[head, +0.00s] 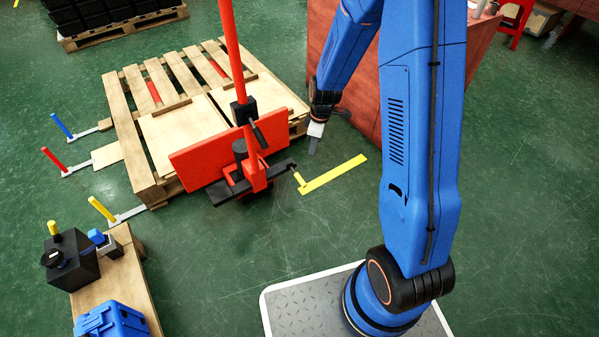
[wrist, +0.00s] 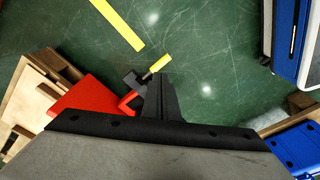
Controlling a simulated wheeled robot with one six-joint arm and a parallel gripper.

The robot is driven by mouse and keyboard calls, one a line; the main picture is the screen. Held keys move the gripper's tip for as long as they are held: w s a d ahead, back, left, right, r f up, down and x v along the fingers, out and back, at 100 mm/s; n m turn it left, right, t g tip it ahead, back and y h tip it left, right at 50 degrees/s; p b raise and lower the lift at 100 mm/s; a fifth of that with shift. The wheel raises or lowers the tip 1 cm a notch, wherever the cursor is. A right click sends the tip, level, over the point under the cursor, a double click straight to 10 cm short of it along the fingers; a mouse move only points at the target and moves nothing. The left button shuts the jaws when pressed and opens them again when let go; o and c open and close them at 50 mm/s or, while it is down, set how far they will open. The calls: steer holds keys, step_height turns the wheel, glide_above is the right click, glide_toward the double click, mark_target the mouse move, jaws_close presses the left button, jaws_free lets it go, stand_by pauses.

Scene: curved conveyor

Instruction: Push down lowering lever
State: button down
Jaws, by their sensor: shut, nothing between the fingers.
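A red pallet jack (head: 225,167) stands at the pallet's near side. A short lever with a yellow tip (head: 299,180) sticks out low on its black base, to the right. The yellow tip also shows in the wrist view (wrist: 160,63), just beyond my fingertips. My gripper (head: 315,146) is shut and empty, pointing down. In the head view it is above and slightly right of the yellow tip, with a visible gap. In the wrist view my dark fingers (wrist: 156,84) partly cover the black base. I cannot tell their exact height over the lever.
The jack's red upright handle (head: 232,50) rises left of my gripper. A wooden pallet (head: 135,92) lies behind the jack. A red-brown block (head: 360,75) stands behind my arm. A yellow strip (head: 332,174) lies on the green floor beside the lever.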

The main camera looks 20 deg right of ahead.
steer(key=shift+d+r, duration=0.1)
steer(key=shift+r, duration=0.65)
steer(key=shift+r, duration=0.1)
steer(key=s+d+r+m+t, duration=0.1)
steer(key=s+r+m, duration=0.2)
steer(key=s+r, duration=0.5)
steer(key=s+r+m+t, duration=0.1)
steer(key=s+r+m, duration=0.15)
steer(key=r, duration=0.95)
steer(key=s+d+r+m, duration=0.1)
steer(key=s+r+m, duration=0.1)
steer(key=s, duration=0.5)
steer(key=s+r+m+t, duration=0.1)
steer(key=s+r+m, duration=0.1)
steer(key=s+r, duration=0.2)
steer(key=s+d+r+m+t+h, duration=0.1)
steer(key=s+r, duration=0.3)
steer(key=s, duration=0.6)
steer(key=shift+d+m, duration=0.3)
steer(key=shift+m, duration=0.45)
